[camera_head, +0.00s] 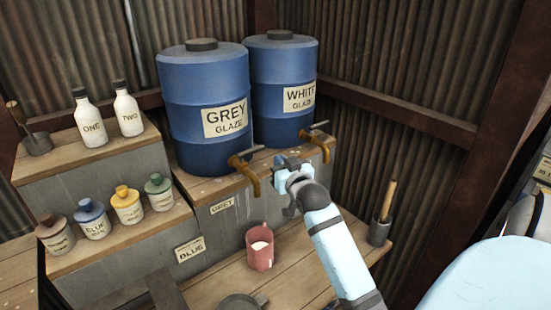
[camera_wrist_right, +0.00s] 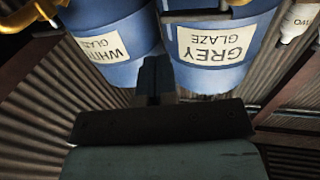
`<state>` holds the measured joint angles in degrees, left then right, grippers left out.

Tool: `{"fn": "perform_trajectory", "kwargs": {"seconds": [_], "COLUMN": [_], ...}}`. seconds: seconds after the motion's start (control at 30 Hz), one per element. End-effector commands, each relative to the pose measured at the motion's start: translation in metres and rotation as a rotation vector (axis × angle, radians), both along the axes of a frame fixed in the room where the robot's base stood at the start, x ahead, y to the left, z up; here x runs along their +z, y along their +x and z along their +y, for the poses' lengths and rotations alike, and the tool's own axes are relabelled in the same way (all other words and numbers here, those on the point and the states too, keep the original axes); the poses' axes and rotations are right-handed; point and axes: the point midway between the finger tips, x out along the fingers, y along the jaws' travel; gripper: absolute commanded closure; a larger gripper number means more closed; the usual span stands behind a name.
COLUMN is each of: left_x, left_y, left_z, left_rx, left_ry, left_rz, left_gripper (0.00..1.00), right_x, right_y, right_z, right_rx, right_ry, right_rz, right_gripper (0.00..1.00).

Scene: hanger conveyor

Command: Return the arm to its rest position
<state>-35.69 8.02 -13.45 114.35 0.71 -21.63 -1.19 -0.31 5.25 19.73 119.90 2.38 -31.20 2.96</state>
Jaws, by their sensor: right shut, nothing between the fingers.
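My right arm reaches in from the lower right in the head view. Its gripper (camera_head: 284,163) is shut and empty, between the brass tap of the grey glaze barrel (camera_head: 192,140) and the tap of the white glaze barrel (camera_head: 300,65). I cannot tell whether it touches either tap. In the right wrist view the gripper's fingers (camera_wrist_right: 157,77) are together, with the grey glaze barrel (camera_wrist_right: 215,75) and white glaze barrel (camera_wrist_right: 115,62) beyond, upside down. My left gripper is not in view.
A red cup (camera_head: 260,255) with pale contents stands on the wooden bench below the taps. A pot with a wooden handle (camera_head: 382,230) stands right of my arm. Bottles (camera_head: 92,125) and several small jars (camera_head: 92,222) stand on the left shelves. Corrugated walls close the back.

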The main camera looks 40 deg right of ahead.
Motion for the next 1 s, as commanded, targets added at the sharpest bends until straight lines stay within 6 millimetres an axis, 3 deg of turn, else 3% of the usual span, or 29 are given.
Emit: {"fn": "perform_trajectory", "kwargs": {"seconds": [0.1,0.3,0.5,0.77,0.87,1.0], "left_x": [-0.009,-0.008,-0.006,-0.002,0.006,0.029], "left_y": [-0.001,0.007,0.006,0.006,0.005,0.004], "left_z": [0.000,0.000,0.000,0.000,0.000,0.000], "left_rx": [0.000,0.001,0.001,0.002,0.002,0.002], "left_ry": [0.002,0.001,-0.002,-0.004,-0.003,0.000], "left_rz": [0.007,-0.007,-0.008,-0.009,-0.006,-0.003], "left_gripper": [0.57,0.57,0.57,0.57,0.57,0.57], "right_x": [-0.003,-0.003,-0.002,-0.003,-0.018,-0.072], "right_y": [-0.029,-0.062,-0.074,-0.074,-0.072,-0.077], "right_z": [0.003,0.006,0.008,0.010,0.027,0.084], "right_rx": [0.001,0.000,0.000,0.006,0.044,0.167], "right_ry": [-0.001,0.002,0.001,0.001,-0.002,-0.008], "right_rz": [0.001,0.002,0.001,0.007,0.053,0.196], "right_gripper": [1.00,1.00,1.00,1.00,1.00,1.00]}}
